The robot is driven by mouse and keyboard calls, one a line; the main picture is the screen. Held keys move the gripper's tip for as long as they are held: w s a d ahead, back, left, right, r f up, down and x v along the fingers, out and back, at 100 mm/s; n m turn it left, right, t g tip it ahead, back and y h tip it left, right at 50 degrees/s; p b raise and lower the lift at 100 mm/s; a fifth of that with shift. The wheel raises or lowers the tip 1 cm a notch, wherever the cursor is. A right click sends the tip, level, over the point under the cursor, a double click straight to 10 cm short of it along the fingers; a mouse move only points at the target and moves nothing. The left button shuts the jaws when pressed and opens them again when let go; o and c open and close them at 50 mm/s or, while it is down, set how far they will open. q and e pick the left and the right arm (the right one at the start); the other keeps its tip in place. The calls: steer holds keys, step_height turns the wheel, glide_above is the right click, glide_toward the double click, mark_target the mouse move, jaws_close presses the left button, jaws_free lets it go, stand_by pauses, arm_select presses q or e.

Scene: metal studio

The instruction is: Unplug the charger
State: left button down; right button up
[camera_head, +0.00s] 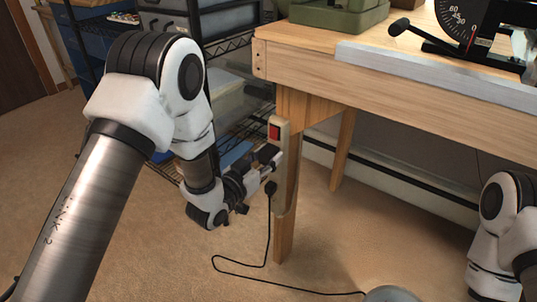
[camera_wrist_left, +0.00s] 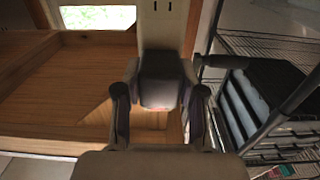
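A pale power strip (camera_head: 279,170) with a red switch (camera_head: 274,132) is fixed upright on the table leg. My left gripper (camera_head: 266,158) is right at its face. In the left wrist view, a dark block-shaped charger (camera_wrist_left: 160,80) sits between the two fingers of my left gripper (camera_wrist_left: 160,100), against the power strip (camera_wrist_left: 162,28). The fingers lie along both its sides and look closed on it. Its prongs are hidden. In the head view the charger is mostly covered by the gripper. My right gripper is outside both views.
A black plug (camera_head: 270,187) with a cord (camera_head: 267,235) sits lower on the strip, just under my left gripper; the cord runs over the carpet. The wooden table (camera_head: 400,85) overhangs the strip. A black wire shelf (camera_head: 225,75) with bins stands behind my left arm.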

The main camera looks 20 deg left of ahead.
mark_target(264, 160)
arm_select(q)
steer(key=shift+s, duration=0.1)
steer(key=shift+v, duration=2.95)
